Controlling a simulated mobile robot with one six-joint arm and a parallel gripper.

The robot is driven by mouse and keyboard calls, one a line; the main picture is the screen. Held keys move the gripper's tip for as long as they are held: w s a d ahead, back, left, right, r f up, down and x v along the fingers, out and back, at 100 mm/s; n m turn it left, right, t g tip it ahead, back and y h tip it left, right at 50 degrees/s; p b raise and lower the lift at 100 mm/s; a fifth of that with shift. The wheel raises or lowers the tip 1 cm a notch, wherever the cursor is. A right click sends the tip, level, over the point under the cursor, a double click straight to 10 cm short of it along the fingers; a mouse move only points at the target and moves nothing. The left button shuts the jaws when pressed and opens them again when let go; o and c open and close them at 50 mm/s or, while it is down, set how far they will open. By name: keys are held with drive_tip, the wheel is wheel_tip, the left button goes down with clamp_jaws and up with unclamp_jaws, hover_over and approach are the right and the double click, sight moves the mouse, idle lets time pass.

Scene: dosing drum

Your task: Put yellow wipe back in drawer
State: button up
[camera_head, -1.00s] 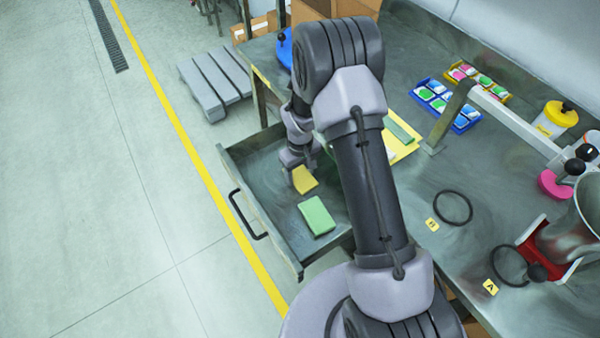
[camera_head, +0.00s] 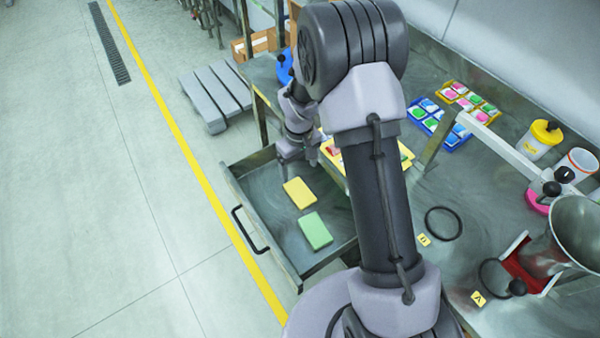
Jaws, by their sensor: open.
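The yellow wipe (camera_head: 299,193) lies flat inside the open drawer (camera_head: 262,212). A green wipe (camera_head: 316,231) lies beside it, nearer the front of the picture, with a small gap between them. My gripper (camera_head: 296,160) is above the far end of the drawer, just beyond the yellow wipe and apart from it. It is open, and I see nothing between its fingers. My arm hides the right part of the drawer and some of the bench.
The drawer's black handle (camera_head: 250,230) faces the floor at left. On the bench (camera_head: 450,190) are a blue tray (camera_head: 462,141), a yellow tray (camera_head: 489,107), a black ring (camera_head: 443,223), a yellow-lidded tub (camera_head: 542,140) and a metal drum (camera_head: 578,225). A grey pallet (camera_head: 214,97) stands on the floor.

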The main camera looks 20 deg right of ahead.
drive_tip(key=s+a+r+m+t, duration=0.1)
drive_tip(key=s+r+m, duration=0.1)
drive_tip(key=r, duration=0.7)
drive_tip(key=s+r+m+t, duration=0.1)
drive_tip(key=s+r, duration=0.2)
drive_tip(key=r, duration=0.6)
drive_tip(key=s+a+r+m+t+y, duration=0.1)
drive_tip(key=s+a+r+m+t, duration=0.1)
drive_tip(key=s+r, duration=0.4)
drive_tip(key=s+a+r+m+t+y, duration=0.1)
drive_tip(key=s+r+m, duration=0.2)
drive_tip(key=s, duration=1)
wheel_tip(320, 180, up, 3)
drive_tip(key=shift+a+f+t, duration=0.15)
drive_tip(key=shift+a+t, duration=0.2)
drive_tip(key=shift+t, duration=0.05)
drive_tip(key=shift+s, duration=0.1)
